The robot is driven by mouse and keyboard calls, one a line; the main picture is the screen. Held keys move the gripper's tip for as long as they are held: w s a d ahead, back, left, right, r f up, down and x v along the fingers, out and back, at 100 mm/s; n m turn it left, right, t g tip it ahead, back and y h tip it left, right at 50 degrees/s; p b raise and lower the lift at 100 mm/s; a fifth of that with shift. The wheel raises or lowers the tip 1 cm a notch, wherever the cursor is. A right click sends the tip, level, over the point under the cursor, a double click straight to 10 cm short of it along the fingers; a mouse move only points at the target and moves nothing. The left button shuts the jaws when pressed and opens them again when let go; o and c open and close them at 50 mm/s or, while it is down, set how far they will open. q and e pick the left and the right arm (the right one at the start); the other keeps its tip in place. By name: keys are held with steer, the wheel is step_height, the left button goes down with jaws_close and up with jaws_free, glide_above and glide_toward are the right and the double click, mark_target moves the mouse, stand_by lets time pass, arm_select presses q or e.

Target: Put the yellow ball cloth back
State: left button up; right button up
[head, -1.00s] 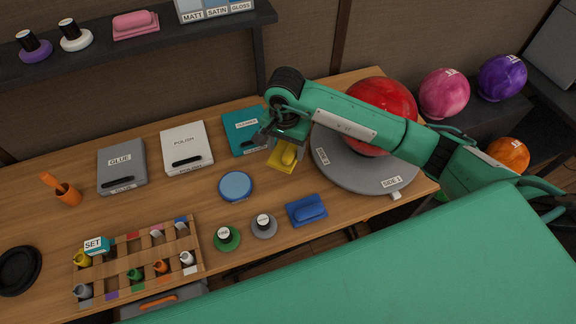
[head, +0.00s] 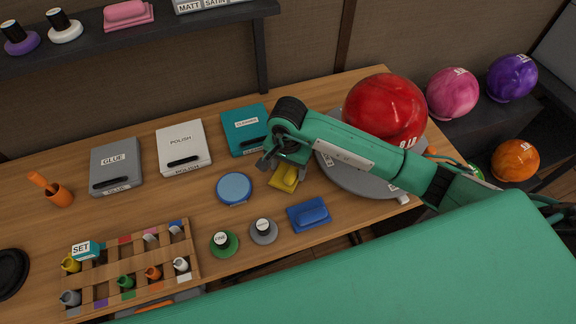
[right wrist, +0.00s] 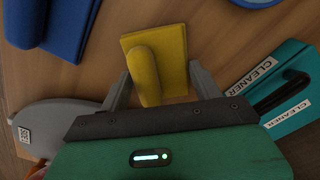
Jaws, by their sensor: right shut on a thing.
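The yellow ball cloth (head: 284,179), a flat pad with a raised grip, is at the wooden table between the round blue pad and the grey round plate. I cannot tell whether it touches the tabletop. My right gripper (head: 284,163) is over it from behind and shut on its grip. In the right wrist view the yellow cloth (right wrist: 155,55) shows between the two grey fingers (right wrist: 160,88). The blue ball cloth (head: 309,215) lies in front of it, to the right. My left gripper is not in view.
A red ball (head: 385,105) sits on the grey plate (head: 350,178), partly behind my arm. A teal cleaner box (head: 245,124) lies behind the cloth. The round blue pad (head: 234,188) is to its left. Green (head: 224,243) and grey (head: 264,231) knobbed discs stand in front.

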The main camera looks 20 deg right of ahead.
steer(key=shift+f, duration=0.2)
steer(key=o, duration=0.9)
steer(key=shift+w+d, duration=0.1)
steer(key=shift+w, duration=0.05)
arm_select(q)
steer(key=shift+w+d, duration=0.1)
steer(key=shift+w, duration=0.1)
arm_select(e)
steer(key=shift+r, duration=0.1)
steer(key=shift+r, duration=0.15)
step_height(320, 180, up, 5)
steer(key=p, duration=0.3)
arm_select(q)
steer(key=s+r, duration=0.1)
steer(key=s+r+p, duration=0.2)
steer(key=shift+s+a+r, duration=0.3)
arm_select(e)
step_height(320, 180, up, 7)
steer(key=shift+f, duration=0.1)
